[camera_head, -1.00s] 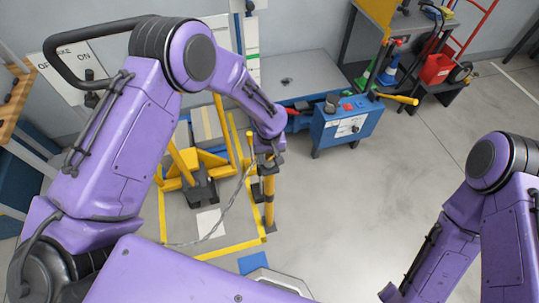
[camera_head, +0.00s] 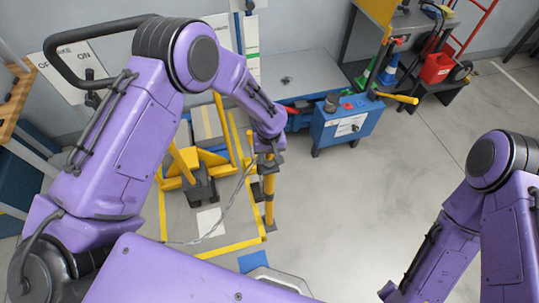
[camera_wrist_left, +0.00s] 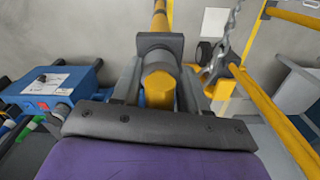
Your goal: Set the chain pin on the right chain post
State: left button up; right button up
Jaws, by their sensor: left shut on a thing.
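My left gripper (camera_head: 267,161) is over the top of the yellow right chain post (camera_head: 269,208). In the left wrist view its dark jaws (camera_wrist_left: 160,80) are shut on the yellow chain pin (camera_wrist_left: 159,91). A dark collar (camera_wrist_left: 160,42) lies just beyond the pin, and the yellow post (camera_wrist_left: 159,18) runs on beyond that, roughly in line. I cannot tell whether the pin is seated or only above the post. A grey chain (camera_head: 228,205) hangs from near the gripper down to the lower left; it also shows in the left wrist view (camera_wrist_left: 228,38). My right gripper is out of view.
A blue box with a yellow handle (camera_head: 345,124) stands right of the post. Yellow bars and a dark base (camera_head: 199,188) stand left of it, inside a yellow floor border (camera_head: 235,247). A grey platform (camera_head: 295,73) lies behind. The floor (camera_head: 400,170) to the right is clear.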

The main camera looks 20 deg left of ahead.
pick_arm(q)
jog(key=shift+f+b, duration=0.35)
jog(key=shift+f, duration=0.25)
jog(key=o, duration=0.9)
jog(key=shift+c, duration=0.2)
jog(key=shift+r, duration=0.1)
notch_tip(320, 180, up, 11)
jog(key=p, duration=1)
